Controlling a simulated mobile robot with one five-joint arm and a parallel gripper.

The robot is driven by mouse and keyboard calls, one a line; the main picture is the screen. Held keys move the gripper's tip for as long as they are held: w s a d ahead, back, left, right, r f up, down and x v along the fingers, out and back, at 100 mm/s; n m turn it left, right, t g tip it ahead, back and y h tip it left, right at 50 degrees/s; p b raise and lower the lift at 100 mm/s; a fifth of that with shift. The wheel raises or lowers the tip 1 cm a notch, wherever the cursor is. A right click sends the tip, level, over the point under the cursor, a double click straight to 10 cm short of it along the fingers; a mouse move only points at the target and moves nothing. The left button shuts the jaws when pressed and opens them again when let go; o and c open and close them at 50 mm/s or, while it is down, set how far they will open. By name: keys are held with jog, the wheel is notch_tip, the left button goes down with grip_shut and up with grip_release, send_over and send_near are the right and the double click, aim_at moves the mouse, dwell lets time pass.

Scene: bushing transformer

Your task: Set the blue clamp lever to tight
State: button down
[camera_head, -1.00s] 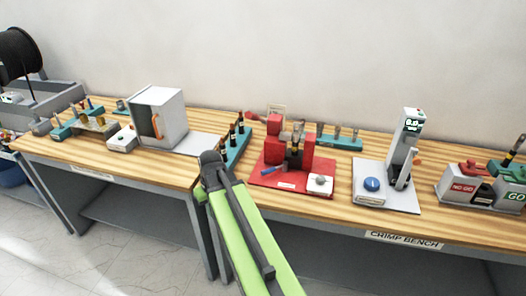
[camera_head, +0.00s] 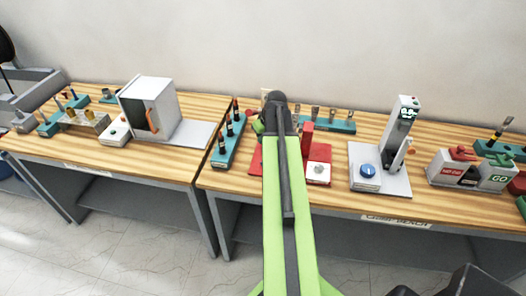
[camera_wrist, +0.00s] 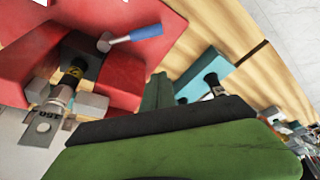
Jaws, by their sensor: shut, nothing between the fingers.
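The blue clamp lever (camera_wrist: 145,33) shows in the wrist view on the red clamp fixture (camera_wrist: 118,75). Its blue grip points right and slightly up from a grey round pivot. In the head view my arm hides the lever, and only parts of the red fixture (camera_head: 319,152) show beside the arm. A bushing with a black body and yellow mark stands in the fixture, next to a metal tag (camera_wrist: 42,126). My gripper (camera_wrist: 160,118) is shut and empty in the lower part of the wrist view, apart from the lever.
A teal rack with black bushings (camera_head: 228,143) stands left of the fixture, and another teal rack (camera_head: 340,125) is behind it. A white box with a knob (camera_head: 318,172) sits at its front right. A grey press (camera_head: 400,140) stands further right.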

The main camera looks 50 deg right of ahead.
jog(key=b, duration=1)
send_over(257, 157)
jog(key=s, duration=0.2)
jog(key=f, duration=1)
jog(key=shift+a+f, duration=0.25)
jog(key=shift+a, duration=0.05)
jog(key=shift+s+a+r, duration=0.15)
jog(key=shift+s+a, duration=0.1)
jog(key=shift+s, duration=0.7)
jog(key=shift+s+a+r, duration=0.15)
jog(key=shift+s+a, duration=0.05)
jog(key=shift+s, duration=0.7)
